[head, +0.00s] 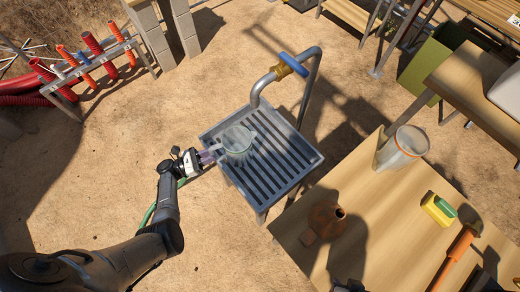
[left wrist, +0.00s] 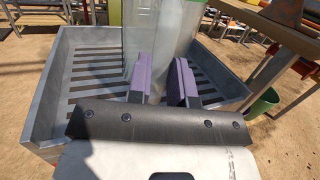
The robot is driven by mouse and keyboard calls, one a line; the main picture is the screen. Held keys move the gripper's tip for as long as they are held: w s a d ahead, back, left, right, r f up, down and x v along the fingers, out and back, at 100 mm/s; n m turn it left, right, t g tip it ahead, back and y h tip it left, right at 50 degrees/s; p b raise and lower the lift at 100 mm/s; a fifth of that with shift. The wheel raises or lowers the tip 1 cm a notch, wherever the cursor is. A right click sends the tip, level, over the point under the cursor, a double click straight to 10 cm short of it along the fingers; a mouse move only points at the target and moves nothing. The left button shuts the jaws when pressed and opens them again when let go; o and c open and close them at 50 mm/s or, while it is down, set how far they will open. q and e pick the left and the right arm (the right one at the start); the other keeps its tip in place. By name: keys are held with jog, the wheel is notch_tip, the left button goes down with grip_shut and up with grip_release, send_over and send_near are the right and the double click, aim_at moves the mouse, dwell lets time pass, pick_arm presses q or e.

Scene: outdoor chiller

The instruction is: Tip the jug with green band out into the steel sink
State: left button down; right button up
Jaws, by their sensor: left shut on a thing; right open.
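The jug with green band (head: 238,143) is a clear vessel in or just above the left part of the steel sink (head: 289,185), a grey tray with a slotted floor. The jug looks roughly upright; I cannot tell whether its base touches the slats or what it holds. My left gripper (head: 212,155) reaches in from the left and is shut on the jug's side. In the left wrist view its purple fingers (left wrist: 162,82) meet the clear jug wall (left wrist: 158,38), with the sink (left wrist: 58,88) behind. Part of my right gripper (head: 350,286) shows at the bottom edge, empty.
A tap with a blue handle (head: 294,64) arches over the sink's back. Open sand lies left of the sink.

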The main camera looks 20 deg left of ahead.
pick_arm(q)
jog(key=s+a+r+p, duration=0.4)
jog(key=r+p, duration=0.2)
jog(key=shift+r, duration=0.2)
jog(key=shift+w, duration=0.1)
dwell(0.7)
